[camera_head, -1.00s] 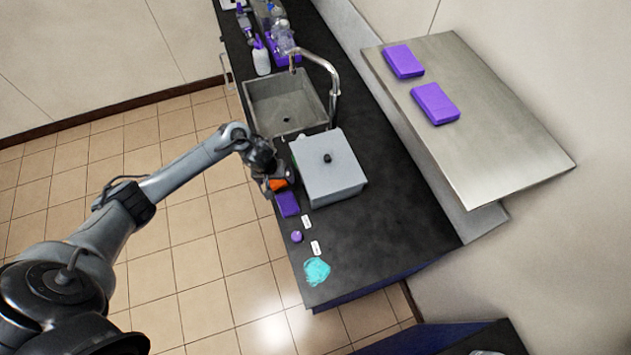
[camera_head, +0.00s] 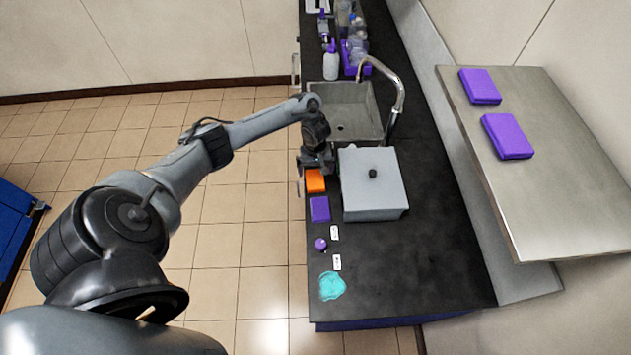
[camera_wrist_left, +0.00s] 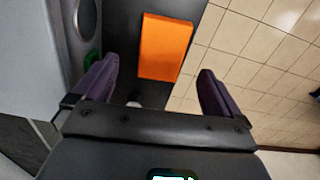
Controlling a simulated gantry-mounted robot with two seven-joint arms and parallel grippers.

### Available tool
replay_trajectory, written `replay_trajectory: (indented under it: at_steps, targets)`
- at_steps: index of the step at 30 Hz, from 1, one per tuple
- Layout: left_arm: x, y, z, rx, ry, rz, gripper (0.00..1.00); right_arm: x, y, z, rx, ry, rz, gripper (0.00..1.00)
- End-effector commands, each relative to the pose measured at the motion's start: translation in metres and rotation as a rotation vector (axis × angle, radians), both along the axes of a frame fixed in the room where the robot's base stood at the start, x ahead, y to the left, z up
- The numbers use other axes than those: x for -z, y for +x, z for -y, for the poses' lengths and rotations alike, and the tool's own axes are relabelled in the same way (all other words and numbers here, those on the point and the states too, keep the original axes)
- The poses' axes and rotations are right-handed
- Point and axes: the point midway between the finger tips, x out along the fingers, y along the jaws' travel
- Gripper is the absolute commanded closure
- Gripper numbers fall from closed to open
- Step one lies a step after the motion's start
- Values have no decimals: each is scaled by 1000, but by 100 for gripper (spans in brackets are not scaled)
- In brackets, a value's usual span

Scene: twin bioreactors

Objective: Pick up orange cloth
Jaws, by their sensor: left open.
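The orange cloth (camera_head: 316,181) is a flat folded block on the black counter, near its left edge, between the gray lidded box and the floor side. In the left wrist view the orange cloth (camera_wrist_left: 164,48) lies beyond the fingertips, roughly between their lines. My left gripper (camera_head: 316,163) is just behind the cloth in the head view, next to the sink's front corner. In the left wrist view my left gripper (camera_wrist_left: 152,82) has its two dark purple fingers spread wide with nothing between them. My right gripper is in neither view.
A gray lidded box (camera_head: 372,190) stands right of the cloth. A purple folded cloth (camera_head: 320,209) lies in front of it, then a purple ball (camera_head: 320,244) and a teal cloth (camera_head: 332,286). The sink (camera_head: 343,110) is behind. A metal shelf (camera_head: 545,190) is at right.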

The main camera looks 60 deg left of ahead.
Motion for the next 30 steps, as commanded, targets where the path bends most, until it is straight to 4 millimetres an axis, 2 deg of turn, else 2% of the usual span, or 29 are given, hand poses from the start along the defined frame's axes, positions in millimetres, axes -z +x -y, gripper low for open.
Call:
replay_trajectory:
  at_steps: [9,13,20,23,30]
  targets:
    - [40,-3,1,0,-1,-1,1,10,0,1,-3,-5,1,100]
    - [47,-3,1,0,1,0,1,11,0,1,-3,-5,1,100]
    - [48,-3,0,1,2,1,1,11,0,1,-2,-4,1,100]
    - [48,-3,1,1,2,1,13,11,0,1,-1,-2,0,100]
    - [48,-3,0,1,2,1,50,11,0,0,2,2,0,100]
